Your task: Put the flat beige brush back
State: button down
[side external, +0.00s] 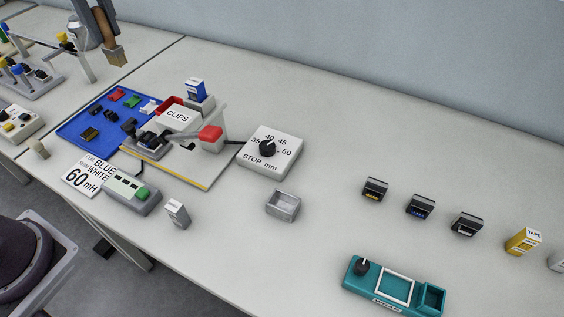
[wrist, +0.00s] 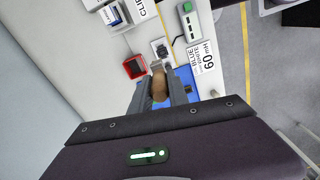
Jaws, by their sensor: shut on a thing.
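The flat beige brush (side external: 115,53) is at the upper left of the side view, its beige end pointing down. My gripper (side external: 108,36) is shut on it and seems to hold it above the bench. In the wrist view the tan brush end (wrist: 159,86) shows between the two grey fingers of my gripper (wrist: 160,92). The rest of the brush is hidden by the fingers. I cannot make out an empty place for the brush.
A grey can (side external: 79,36) and a rack of tools (side external: 25,78) stand at the far left. Below and right of the brush are a blue mat (side external: 75,128) with small parts, a red bin (wrist: 134,66) and the clips station (side external: 215,165).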

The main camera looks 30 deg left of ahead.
jog(key=w+d, duration=0.2)
jog(key=d, duration=0.6)
jog(key=w+d, duration=0.3)
jog(key=d, duration=0.5)
jog(key=s+d, duration=0.2)
jog(key=d, duration=0.8)
jog(key=s+d, duration=0.3)
jog(key=d, duration=0.6)
jog(key=f, duration=2.5)
jog(key=shift+s+d, duration=0.1)
jog(key=shift+d, duration=0.15)
jog(key=c, duration=1.5)
grip_release()
jog(key=shift+o, duration=1.2)
